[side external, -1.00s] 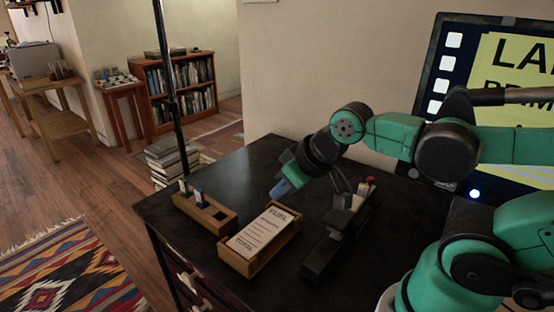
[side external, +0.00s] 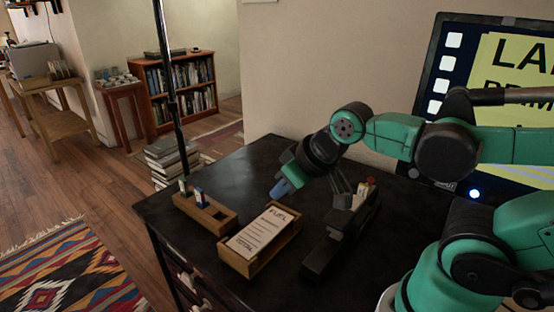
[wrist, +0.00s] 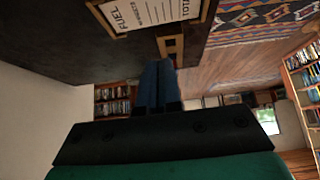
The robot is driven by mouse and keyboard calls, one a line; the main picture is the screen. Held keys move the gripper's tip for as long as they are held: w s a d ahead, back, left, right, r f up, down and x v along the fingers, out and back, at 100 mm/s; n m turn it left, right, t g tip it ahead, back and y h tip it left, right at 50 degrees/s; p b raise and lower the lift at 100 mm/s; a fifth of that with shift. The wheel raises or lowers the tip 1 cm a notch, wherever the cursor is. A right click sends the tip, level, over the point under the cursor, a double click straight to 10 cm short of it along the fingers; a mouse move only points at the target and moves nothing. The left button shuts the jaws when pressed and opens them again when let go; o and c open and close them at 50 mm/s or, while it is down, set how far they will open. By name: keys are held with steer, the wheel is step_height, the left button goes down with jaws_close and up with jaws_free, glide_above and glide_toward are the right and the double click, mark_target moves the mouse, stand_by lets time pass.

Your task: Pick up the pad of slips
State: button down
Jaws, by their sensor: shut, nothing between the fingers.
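The pad of slips (side external: 263,232) is a white stack with black print, lying in a shallow wooden tray (side external: 272,254) on the dark desk. In the wrist view the pad (wrist: 150,12) shows at the top edge, partly cut off. My gripper (side external: 279,189) has blue fingers and hangs above the desk, behind the tray and apart from the pad. The fingers also show in the wrist view (wrist: 158,78), side by side, shut and empty.
A wooden block with slots (side external: 205,213) holding small items stands left of the tray. A dark stand (side external: 331,240) with upright items is close on the right. The desk (side external: 247,166) is clear toward the back. A lit screen (side external: 495,90) stands behind my arm.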

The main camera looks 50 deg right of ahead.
steer(key=c, duration=1.5)
jaws_free()
steer(key=o, duration=1.5)
steer(key=m+g, duration=0.7)
steer(key=m, duration=0.9)
glide_above(264, 228)
step_height(264, 228, down, 4)
steer(key=shift+s+f, duration=0.1)
steer(key=shift+f, duration=0.1)
steer(key=shift+f+m, duration=0.5)
steer(key=shift+m, duration=0.5)
steer(key=shift+f, duration=2.7)
